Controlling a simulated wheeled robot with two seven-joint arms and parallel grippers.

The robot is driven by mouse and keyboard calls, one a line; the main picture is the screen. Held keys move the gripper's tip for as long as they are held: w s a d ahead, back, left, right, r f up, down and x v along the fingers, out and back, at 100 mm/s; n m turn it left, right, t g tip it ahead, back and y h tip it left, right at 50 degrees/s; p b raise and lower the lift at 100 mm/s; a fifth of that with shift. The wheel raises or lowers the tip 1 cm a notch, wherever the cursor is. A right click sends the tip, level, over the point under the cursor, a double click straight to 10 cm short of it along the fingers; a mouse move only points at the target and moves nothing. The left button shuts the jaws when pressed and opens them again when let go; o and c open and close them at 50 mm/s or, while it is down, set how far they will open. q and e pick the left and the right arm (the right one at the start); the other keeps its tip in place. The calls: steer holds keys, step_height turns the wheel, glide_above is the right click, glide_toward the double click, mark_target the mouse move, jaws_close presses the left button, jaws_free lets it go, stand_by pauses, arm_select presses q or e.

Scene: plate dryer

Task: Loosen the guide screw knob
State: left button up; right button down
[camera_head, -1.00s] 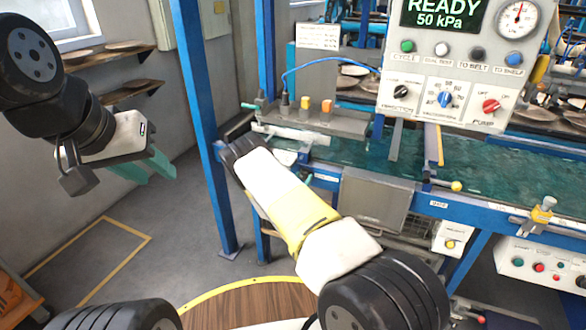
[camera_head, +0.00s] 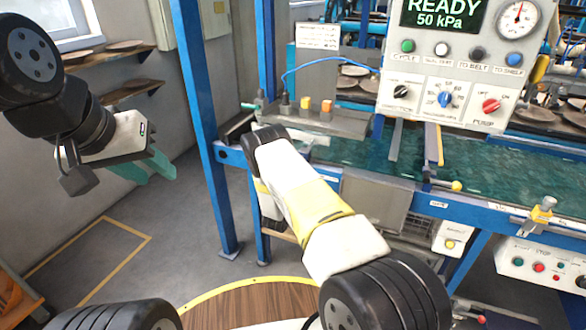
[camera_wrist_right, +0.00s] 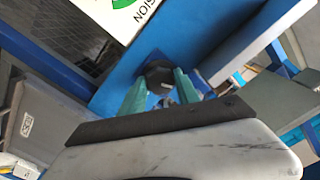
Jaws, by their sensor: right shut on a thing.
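A dark round knob (camera_wrist_right: 158,73) sits against a blue frame member in the right wrist view; I take it to be the guide screw knob. My right gripper (camera_wrist_right: 160,88) has its two green fingers on either side of this knob and is shut on it. The fingers partly cover the knob, and its screw is hidden. In the head view my right arm reaches to the left end of the blue machine, and its fingers are hidden behind it. My left gripper (camera_head: 146,168) is open and empty over the floor at the left.
A blue upright post (camera_head: 207,130) stands left of my right arm. The blue machine rail (camera_head: 395,195) and a control panel (camera_head: 450,75) lie to the right. A white sign (camera_wrist_right: 110,12) is close above the knob in the wrist view.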

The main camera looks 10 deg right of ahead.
steer(key=shift+m, duration=5)
steer(key=c, duration=0.9)
jaws_free()
steer(key=v, duration=0.7)
steer(key=shift+s+a, duration=0.25)
steer(key=shift+s, duration=0.1)
